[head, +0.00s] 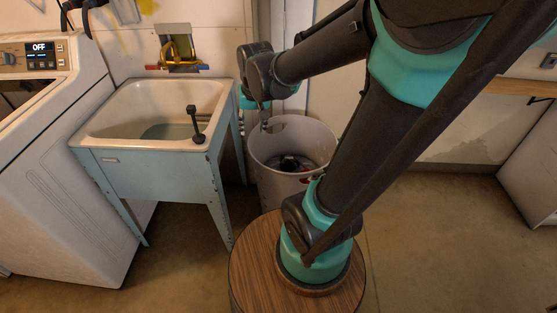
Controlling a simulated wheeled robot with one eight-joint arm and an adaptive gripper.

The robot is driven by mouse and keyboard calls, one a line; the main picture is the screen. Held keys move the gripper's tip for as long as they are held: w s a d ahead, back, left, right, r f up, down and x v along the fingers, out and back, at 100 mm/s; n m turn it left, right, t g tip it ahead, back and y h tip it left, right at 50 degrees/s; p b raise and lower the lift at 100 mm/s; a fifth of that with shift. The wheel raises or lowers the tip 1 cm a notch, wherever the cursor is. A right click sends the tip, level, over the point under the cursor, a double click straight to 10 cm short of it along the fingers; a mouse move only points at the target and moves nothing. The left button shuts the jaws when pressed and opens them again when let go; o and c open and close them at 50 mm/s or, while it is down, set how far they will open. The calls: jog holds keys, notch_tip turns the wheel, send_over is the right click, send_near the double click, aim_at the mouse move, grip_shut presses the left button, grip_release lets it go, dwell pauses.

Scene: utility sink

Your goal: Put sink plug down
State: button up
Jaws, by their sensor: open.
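The sink plug, as far as I can tell, is the dark upright piece (195,124) with a knobbed top and a wider base. It stands at the front right of the utility sink (110,137), near the rim. I cannot tell exactly what its base rests on. My gripper (266,125) points down at the end of my arm, right of the sink and over the back of the grey bin. It is open and small in view, apart from the dark piece. I see nothing held in it.
The grey bin (262,160) stands right of the sink with dark and red items inside. Brass taps (180,52) are on the wall behind the sink. A white washing machine (60,165) stands at left. The floor on the right is clear.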

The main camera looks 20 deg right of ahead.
jog(key=s+d+f+n+t, duration=0.1)
jog(key=s+d+f, duration=0.5)
jog(key=s+f, duration=0.2)
jog(key=shift+s+f, duration=0.2)
jog(key=shift+s, duration=0.65)
